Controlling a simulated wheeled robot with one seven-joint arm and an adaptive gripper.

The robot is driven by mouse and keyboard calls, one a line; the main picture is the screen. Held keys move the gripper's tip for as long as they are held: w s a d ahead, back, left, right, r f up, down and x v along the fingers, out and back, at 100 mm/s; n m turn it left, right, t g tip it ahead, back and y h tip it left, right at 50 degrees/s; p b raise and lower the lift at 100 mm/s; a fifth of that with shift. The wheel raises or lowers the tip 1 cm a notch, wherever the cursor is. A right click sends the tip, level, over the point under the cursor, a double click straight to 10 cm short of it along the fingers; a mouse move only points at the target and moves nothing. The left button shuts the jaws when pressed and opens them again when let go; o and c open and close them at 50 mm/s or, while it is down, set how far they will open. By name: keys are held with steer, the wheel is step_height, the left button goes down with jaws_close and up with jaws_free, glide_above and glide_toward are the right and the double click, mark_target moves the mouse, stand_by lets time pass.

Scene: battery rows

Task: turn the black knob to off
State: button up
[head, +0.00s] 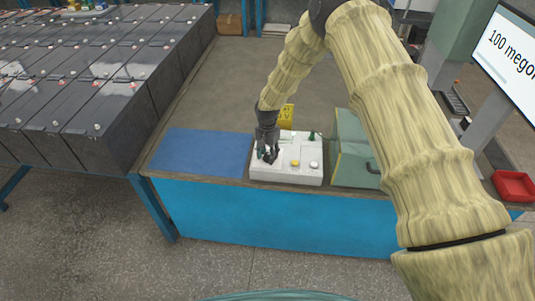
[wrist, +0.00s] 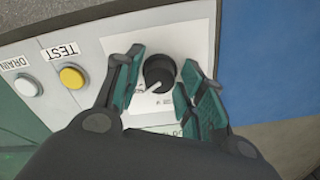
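The black knob (wrist: 159,72) shows in the wrist view on a white plate of the control panel, with a pale pointer directed to the lower left. My gripper (wrist: 165,88) is open, its two green-padded fingers on either side of the knob. A small gap shows between the knob and the left finger; the right finger is very close, and I cannot tell if it touches. In the head view my gripper (head: 267,155) is over the left part of the white panel box (head: 287,175) and hides the knob. The knob's position labels are too small or covered to read.
A yellow TEST button (wrist: 72,77) and a white DRAIN button (wrist: 27,86) sit left of the knob in the wrist view. A blue mat (head: 200,152) lies left of the box, a green case (head: 354,150) right. Battery rows (head: 85,85) stand far left.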

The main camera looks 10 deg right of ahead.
steer(key=c, duration=0.5)
steer(key=shift+f, duration=0.1)
steer(key=n+b, duration=0.3)
steer(key=n, duration=0.1)
steer(key=shift+f+n, duration=0.1)
steer(key=shift+n, duration=0.3)
steer(key=n+b, duration=0.2)
steer(key=n, duration=0.4)
steer(key=shift+b, duration=0.3)
steer(key=n+b, duration=0.1)
steer(key=n, duration=0.5)
steer(key=shift+n, duration=0.3)
steer(key=n, duration=0.6)
steer(key=shift+d+b, duration=0.1)
steer(key=shift+b, duration=0.2)
steer(key=shift+n, duration=0.4)
